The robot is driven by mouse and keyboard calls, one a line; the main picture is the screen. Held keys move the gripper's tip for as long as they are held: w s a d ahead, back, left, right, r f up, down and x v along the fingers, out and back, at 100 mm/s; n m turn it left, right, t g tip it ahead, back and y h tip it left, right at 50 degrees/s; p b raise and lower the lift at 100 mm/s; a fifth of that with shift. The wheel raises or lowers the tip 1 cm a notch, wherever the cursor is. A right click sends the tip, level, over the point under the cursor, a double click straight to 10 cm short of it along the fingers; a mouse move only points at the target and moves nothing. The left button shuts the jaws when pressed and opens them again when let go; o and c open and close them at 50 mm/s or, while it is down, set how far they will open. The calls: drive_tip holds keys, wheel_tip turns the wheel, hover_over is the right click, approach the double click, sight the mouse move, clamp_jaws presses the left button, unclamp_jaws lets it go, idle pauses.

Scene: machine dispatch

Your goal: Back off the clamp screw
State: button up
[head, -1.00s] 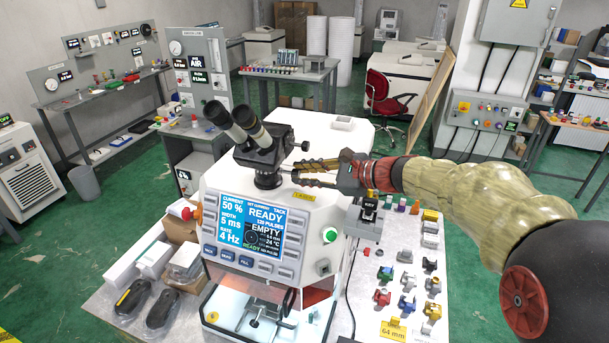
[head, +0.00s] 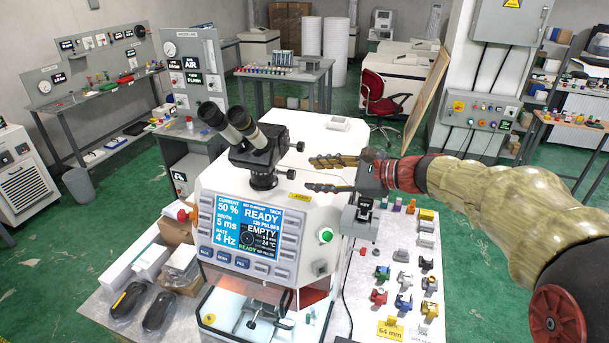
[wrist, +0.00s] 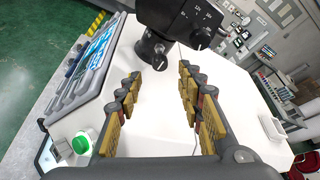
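The black microscope (head: 257,145) stands on top of the white machine. A small dark screw with a knob (head: 291,174) sticks out to the right from its lower mount; I take it as the clamp screw. A second knob (head: 298,146) sits higher on the microscope's right side. My gripper (head: 310,174) is open and empty, its fingertips just right of the lower screw and apart from it. In the wrist view the screw's end (wrist: 160,63) shows between and beyond the open fingers (wrist: 160,73), below the black microscope body (wrist: 182,20). Whether the screw is loose cannot be seen.
The machine's display panel (head: 243,228) reads READY and EMPTY. A green button (head: 326,235) sits on its front right. Several small coloured parts lie on the bench (head: 365,310) at right. The white machine top is clear around the fingers.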

drive_tip(key=v, duration=0.6)
